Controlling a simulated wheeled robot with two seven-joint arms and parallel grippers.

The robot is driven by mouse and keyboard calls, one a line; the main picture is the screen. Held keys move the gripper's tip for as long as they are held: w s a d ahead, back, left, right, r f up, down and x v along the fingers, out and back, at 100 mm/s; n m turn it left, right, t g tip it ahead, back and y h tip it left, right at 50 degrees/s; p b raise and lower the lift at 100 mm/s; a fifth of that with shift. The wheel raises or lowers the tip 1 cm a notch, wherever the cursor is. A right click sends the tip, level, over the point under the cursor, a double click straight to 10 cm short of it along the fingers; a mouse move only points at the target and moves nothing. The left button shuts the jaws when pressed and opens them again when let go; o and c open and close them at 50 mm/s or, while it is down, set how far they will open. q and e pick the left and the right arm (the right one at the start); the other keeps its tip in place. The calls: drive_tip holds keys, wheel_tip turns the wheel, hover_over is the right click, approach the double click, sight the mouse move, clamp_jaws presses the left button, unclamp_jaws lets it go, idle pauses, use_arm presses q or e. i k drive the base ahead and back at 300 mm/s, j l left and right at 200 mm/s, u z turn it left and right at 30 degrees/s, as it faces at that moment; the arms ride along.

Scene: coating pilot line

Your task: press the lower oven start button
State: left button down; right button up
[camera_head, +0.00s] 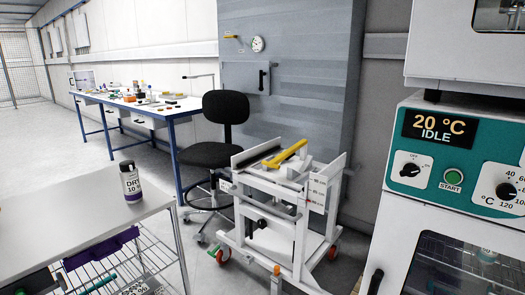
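The lower oven (405,210) stands at the right edge of the head view, with a teal control panel (480,150) above its glass door (460,262). The green round start button (453,175) sits on the panel, with a white START label under it. Nothing covers the button. The display (438,127) above it reads 20 °C and IDLE. Neither of my grippers shows in this view.
An upper oven (455,50) stands above the lower one. A white wheeled frame (290,205) with a yellow bar stands left of the ovens. A black chair (222,130) is behind it.

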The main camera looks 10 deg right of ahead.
sight(453, 177)
drive_tip(key=z, duration=1.5)
